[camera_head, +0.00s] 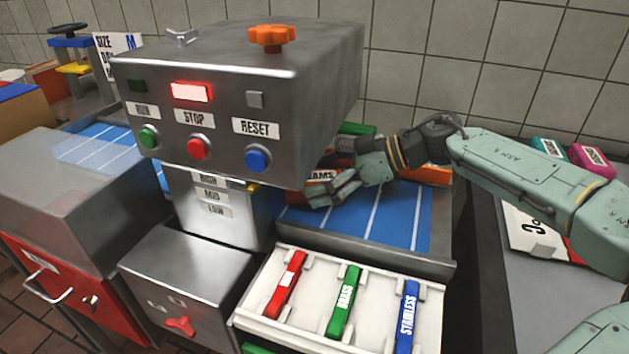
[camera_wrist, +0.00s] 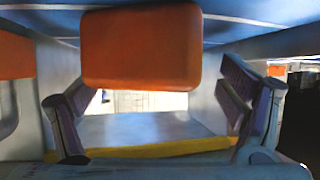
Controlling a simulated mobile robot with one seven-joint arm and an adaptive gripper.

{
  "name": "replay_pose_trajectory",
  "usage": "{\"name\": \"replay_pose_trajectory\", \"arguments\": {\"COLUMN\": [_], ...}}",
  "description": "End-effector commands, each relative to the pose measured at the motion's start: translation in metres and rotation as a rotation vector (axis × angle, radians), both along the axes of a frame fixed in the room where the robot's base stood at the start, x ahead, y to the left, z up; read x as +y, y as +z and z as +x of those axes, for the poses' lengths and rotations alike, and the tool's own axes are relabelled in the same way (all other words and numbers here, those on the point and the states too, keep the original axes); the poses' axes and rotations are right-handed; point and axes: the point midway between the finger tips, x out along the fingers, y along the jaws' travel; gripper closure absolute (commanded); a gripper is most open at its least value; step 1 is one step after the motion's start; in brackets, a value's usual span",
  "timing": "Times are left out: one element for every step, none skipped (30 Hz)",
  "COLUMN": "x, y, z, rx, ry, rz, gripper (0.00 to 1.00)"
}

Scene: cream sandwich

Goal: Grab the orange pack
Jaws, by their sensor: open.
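An orange pack (camera_head: 321,175) with a white label, partly readable as "AMS", lies at the back of the blue striped belt. My gripper (camera_head: 335,187) is in front of it and hides part of it. In the wrist view an orange block (camera_wrist: 140,50) fills the upper middle, between and above my two open fingers (camera_wrist: 160,108). A gap shows between the block and the right finger. I cannot tell whether either finger touches it. A second orange object (camera_head: 430,173) shows behind my wrist at the right of the belt. Another orange piece (camera_wrist: 15,57) is at the wrist view's left edge.
A steel machine (camera_head: 240,90) with buttons and an orange knob overhangs the belt (camera_head: 405,215) close to my gripper's left. A green item (camera_head: 356,128) is behind. A white tray (camera_head: 318,312) with red, green and blue bars stands in front. Packs lie on the right counter.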

Motion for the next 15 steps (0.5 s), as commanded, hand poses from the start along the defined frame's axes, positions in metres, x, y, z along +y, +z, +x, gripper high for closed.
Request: {"name": "replay_pose_trajectory", "arguments": {"x": [0.005,0.0068,0.0085,0.0093,0.0096,0.0098,0.0097,0.0096,0.0096,0.0095,0.0095,0.0095,0.0095,0.0094,0.0094], "y": [-0.0022,-0.0034,-0.0045,-0.0052,-0.0055,-0.0058,-0.0058,-0.0058,-0.0058,-0.0057,-0.0057,-0.0056,-0.0056,-0.0056,-0.0056], "z": [0.0002,0.0003,0.0006,0.0008,0.0009,0.001,0.001,0.001,0.001,0.001,0.001,0.001,0.001,0.001,0.001], "rx": [0.001,0.001,0.001,0.001,0.0,0.0,0.0,0.0,0.0,0.0,0.0,0.0,0.0,0.0,0.0], "ry": [0.0,0.0,0.0,0.0,0.0,-0.001,-0.001,-0.001,-0.001,-0.001,-0.001,-0.001,-0.001,-0.001,-0.001], "rz": [0.0,0.0,0.0,0.0,0.0,0.0,0.0,0.0,0.0,0.0,0.0,0.0,0.0,0.0,0.0], "gripper": [0.11,0.11,0.11,0.11,0.11,0.11,0.11,0.11,0.11,0.11,0.12,0.15,0.17,0.19,0.21]}}
